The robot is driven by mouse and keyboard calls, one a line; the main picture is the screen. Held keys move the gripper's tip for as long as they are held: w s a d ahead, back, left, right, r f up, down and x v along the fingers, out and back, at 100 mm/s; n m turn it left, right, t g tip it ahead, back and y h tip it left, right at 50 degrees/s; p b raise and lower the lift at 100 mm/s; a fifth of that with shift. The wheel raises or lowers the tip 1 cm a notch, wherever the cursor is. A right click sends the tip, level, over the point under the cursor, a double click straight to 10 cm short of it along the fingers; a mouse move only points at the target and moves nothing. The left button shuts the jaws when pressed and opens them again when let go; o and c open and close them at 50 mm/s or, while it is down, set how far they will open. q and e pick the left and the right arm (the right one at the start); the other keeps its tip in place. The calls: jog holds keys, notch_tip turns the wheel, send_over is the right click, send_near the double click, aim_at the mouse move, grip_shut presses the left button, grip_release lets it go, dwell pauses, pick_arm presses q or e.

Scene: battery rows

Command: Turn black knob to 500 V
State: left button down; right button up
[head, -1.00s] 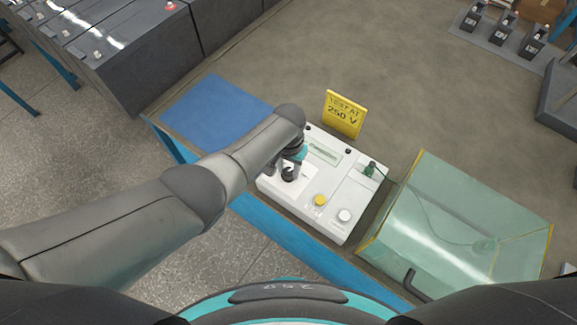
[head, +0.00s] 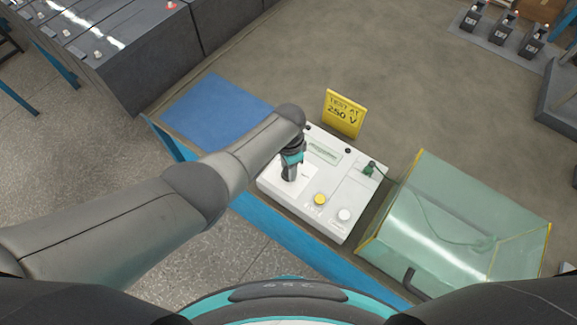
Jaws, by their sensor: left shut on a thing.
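The white tester box (head: 330,207) stands on the bench in the middle of the head view. My left gripper (head: 289,175) points down at the left part of its top and is shut on the black knob, which is mostly hidden by the gripper. The knob's pointer and scale marks cannot be read. A yellow sign (head: 343,114) behind the box reads "TEST AT 250 V", which differs from the 500 V of the task. My right gripper is not in view.
The box also has a yellow button (head: 320,199), a white button (head: 344,215), a small display (head: 324,151) and a green plug (head: 369,169). A clear green-tinted cover (head: 460,225) stands to the right. A blue mat (head: 215,112) lies to the left.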

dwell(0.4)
pick_arm(q)
jog(key=shift+c, duration=2.2)
grip_release()
jog(key=shift+r+p, duration=0.4)
jog(key=shift+r, duration=0.15)
notch_tip(320, 180, up, 14)
jog(key=p, duration=0.5)
jog(key=shift+r, duration=0.1)
